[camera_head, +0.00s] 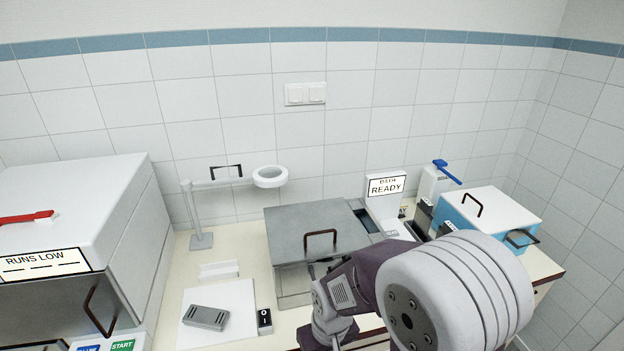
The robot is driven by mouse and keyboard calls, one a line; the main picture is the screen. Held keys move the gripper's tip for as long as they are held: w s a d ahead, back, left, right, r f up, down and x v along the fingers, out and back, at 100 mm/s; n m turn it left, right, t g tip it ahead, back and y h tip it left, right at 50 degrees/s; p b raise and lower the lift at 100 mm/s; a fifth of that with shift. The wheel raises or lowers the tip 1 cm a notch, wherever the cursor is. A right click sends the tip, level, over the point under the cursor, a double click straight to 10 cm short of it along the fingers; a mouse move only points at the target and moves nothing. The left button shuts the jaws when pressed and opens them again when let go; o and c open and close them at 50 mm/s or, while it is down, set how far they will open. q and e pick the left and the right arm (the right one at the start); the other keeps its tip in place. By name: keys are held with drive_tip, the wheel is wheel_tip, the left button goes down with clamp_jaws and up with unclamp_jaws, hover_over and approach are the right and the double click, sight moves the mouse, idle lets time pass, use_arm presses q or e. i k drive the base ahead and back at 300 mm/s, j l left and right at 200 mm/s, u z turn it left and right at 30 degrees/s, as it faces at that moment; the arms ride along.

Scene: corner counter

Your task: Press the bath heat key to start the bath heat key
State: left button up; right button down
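The bath is a grey metal box with a flat lid (310,222) and a dark handle, in the middle of the counter. The fingers of my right gripper cannot be made out. My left gripper is out of view.
A large grey-white machine with a "RUNS LOW" label (45,263) and green start key (122,346) stands left. A ring stand (201,240), grey block (206,317) and black rocker switch (264,318) are left of the bath. A blue-white box (490,212) stands right.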

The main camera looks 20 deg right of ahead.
sight(391, 233)
drive_tip(key=z, duration=1.5)
